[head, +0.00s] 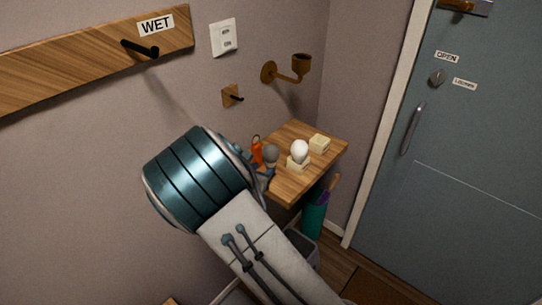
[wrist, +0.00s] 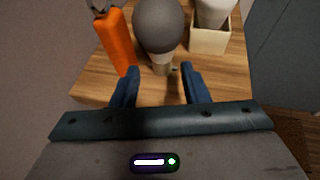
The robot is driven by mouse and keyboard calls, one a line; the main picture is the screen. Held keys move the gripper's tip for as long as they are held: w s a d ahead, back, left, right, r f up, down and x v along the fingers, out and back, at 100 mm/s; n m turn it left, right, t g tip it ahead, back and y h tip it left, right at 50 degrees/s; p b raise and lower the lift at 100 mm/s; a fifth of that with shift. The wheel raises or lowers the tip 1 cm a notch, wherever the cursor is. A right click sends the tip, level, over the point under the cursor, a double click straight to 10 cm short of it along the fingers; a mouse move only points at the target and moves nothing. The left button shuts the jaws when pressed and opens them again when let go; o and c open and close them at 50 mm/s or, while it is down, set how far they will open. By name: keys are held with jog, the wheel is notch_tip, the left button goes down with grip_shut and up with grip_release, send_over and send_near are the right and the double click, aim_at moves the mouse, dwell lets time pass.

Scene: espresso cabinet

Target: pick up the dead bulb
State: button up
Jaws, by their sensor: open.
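A dark grey bulb (wrist: 158,25), which looks like the dead one, is at the wooden shelf with its narrow pale base toward my gripper. In the head view the grey bulb (head: 271,153) is just beyond my gripper (head: 266,175). My gripper (wrist: 160,78) is open and empty, its two blue fingers spread to either side of the bulb's base. I cannot tell whether the fingers touch it. A white bulb (head: 299,150) stands in a cream block (head: 297,164) to the right; the block also shows in the wrist view (wrist: 210,43).
An orange object (wrist: 118,42) is close left of the grey bulb. Another cream block (head: 320,143) sits farther back on the wooden shelf (head: 291,190). A brass wall holder (head: 301,63) is above.

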aim_at(268, 165)
jog(key=shift+p+x, duration=0.7)
jog(key=shift+x, duration=2.05)
jog(key=shift+s+f, duration=0.1)
jog(key=shift+f, duration=0.05)
jog(key=c, duration=0.8)
